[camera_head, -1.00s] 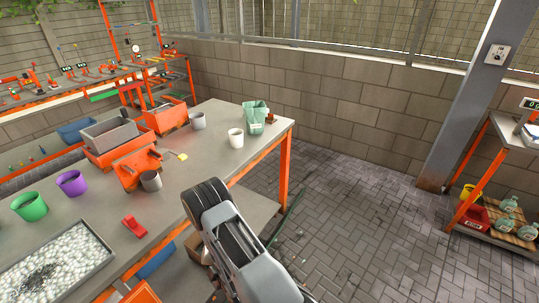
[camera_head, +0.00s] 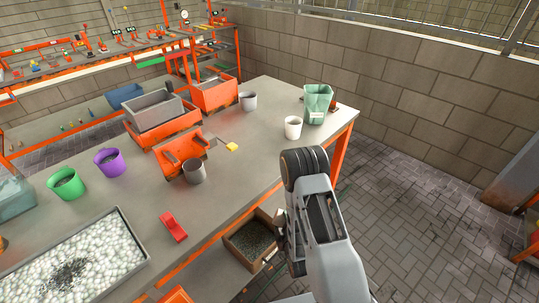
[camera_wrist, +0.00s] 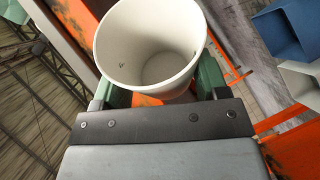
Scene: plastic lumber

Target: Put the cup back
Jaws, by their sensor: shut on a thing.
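In the wrist view my gripper (camera_wrist: 165,92) is shut on a white cup (camera_wrist: 160,45). Its green fingers press the cup from both sides. The cup's open mouth faces the camera and its inside looks empty. In the head view my gripper and the held cup are hidden behind my arm at the table's right front edge. A white cup (camera_head: 293,127) stands upright on the grey table (camera_head: 262,152), in front of a pale green bin (camera_head: 317,103). I cannot tell whether it is the held one.
Grey cups (camera_head: 194,171) (camera_head: 248,101), a purple cup (camera_head: 109,161) and a green cup (camera_head: 67,183) stand on the table. A tray of white pellets (camera_head: 70,265) lies at the front left. A cardboard box (camera_head: 252,243) sits below the tabletop. Paved floor (camera_head: 420,190) is open at the right.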

